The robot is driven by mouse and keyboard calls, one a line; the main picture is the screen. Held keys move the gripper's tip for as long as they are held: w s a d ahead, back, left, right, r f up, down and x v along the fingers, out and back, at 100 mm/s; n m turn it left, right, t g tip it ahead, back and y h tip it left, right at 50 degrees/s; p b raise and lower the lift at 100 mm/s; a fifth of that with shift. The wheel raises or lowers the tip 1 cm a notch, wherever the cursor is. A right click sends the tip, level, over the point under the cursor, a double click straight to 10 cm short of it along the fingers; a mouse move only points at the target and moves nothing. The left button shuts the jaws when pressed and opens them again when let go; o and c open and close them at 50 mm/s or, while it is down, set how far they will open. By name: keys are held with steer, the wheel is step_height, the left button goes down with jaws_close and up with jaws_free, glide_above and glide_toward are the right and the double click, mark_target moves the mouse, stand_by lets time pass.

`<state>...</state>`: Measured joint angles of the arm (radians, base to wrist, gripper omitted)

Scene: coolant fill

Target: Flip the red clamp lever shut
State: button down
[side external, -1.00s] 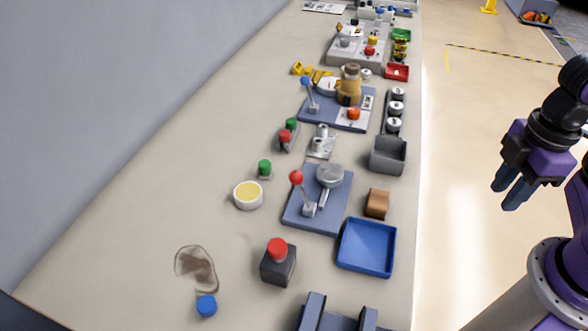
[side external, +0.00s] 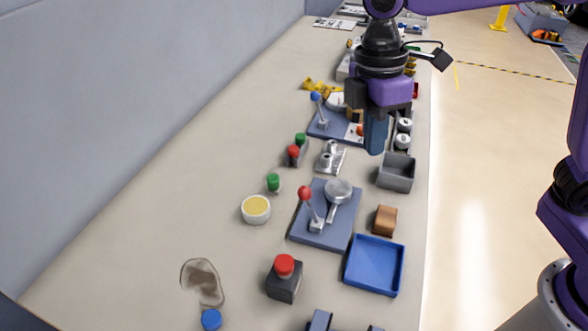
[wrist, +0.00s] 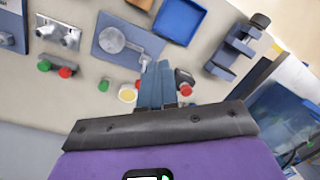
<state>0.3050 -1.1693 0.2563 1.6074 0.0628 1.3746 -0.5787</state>
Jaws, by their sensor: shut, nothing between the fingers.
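The red clamp lever is a red ball (side external: 305,193) on a thin metal stem, standing up and tilted from its foot on a blue-grey plate (side external: 302,231). A round grey metal disc (side external: 338,190) with an arm sits on the same plate. In the wrist view the red ball (wrist: 138,84) shows just left of my fingertips, and the plate (wrist: 104,22) lies beyond them. My gripper (side external: 374,150) is shut and empty, fingers pointing down. It hangs in the air above the bench, apart from the lever. Its fingers (wrist: 158,68) partly cover the lever area in the wrist view.
A blue tray (side external: 374,266), a brown block (side external: 385,220) and a grey bin (side external: 396,173) line the right. A red button box (side external: 284,281) stands in front, a yellow-filled cup (side external: 256,209) at left. Another plate carries a blue-ball lever (side external: 315,97). The left bench is mostly clear.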

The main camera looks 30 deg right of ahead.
steer(key=n+g, duration=0.1)
steer(key=n, duration=0.1)
glide_above(309, 206)
steer(key=w+d, duration=0.2)
steer(key=w, duration=0.1)
steer(key=w+a+f+n+g, duration=0.1)
steer(key=w+a+n, duration=0.3)
steer(key=w, duration=0.4)
steer(key=shift+f, duration=0.3)
steer(key=shift+w, duration=0.15)
steer(key=shift+f, duration=0.1)
steer(key=s+d+f, duration=0.1)
steer(key=s+f, duration=0.6)
steer(key=f, duration=0.3)
stand_by(0.3)
